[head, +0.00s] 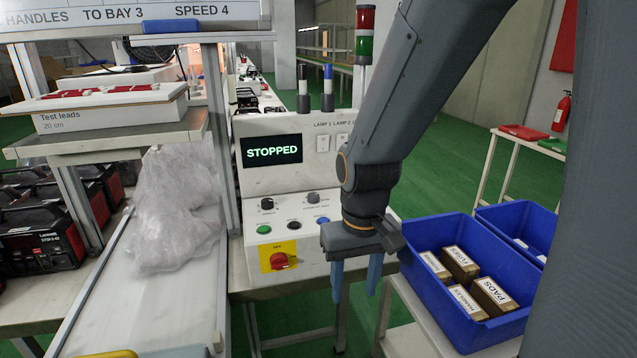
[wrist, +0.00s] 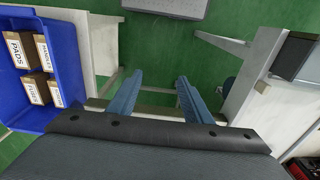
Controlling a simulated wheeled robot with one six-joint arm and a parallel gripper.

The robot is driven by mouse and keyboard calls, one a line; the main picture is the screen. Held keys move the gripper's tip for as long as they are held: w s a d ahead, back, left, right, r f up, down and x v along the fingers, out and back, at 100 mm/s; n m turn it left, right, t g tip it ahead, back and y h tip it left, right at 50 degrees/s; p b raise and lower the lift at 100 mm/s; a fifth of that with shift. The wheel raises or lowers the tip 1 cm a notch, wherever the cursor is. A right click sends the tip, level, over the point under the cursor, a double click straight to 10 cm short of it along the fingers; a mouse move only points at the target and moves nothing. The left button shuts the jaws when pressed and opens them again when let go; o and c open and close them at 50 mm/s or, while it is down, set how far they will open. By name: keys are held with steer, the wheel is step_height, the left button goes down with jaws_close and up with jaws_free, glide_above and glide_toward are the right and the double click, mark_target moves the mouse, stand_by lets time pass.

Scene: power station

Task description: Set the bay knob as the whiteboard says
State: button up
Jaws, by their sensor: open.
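The whiteboard (head: 150,14) at the top left of the head view reads "HANDLES TO BAY 3 SPEED 4"; its top and left are cut off. My gripper (head: 356,285) is open and empty, pointing down in front of the panel's right side, below and right of the knobs. The wrist view shows both blue fingers (wrist: 158,92) apart over the floor, with no knob in sight.
The panel display (head: 272,150) reads "STOPPED". Below the knobs are green, black and blue buttons and a red switch (head: 283,262) on yellow. A blue bin (head: 430,292) with labelled boxes stands close right of my gripper.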

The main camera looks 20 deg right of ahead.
mark_target(313, 195)
steer(key=w+r+t+p, duration=0.2)
steer(key=w+r+p, duration=0.25)
steer(key=w, duration=1.05)
steer(key=w+r+t+p, duration=0.25)
steer(key=w+r, duration=0.35)
steer(key=w, duration=0.8)
steer(key=shift+g, duration=0.35)
steer(key=shift+w+p+x, duration=0.15)
steer(key=shift+p+x, duration=0.4)
steer(key=shift+x, duration=1.3)
steer(key=shift+w+p+x, duration=0.1)
steer(key=shift+p+x, duration=0.45)
steer(key=shift+x, duration=1.3)
steer(key=shift+d+r, duration=0.1)
steer(key=shift+d, duration=0.05)
steer(key=c, duration=1)
steer(key=shift+c, duration=0.2)
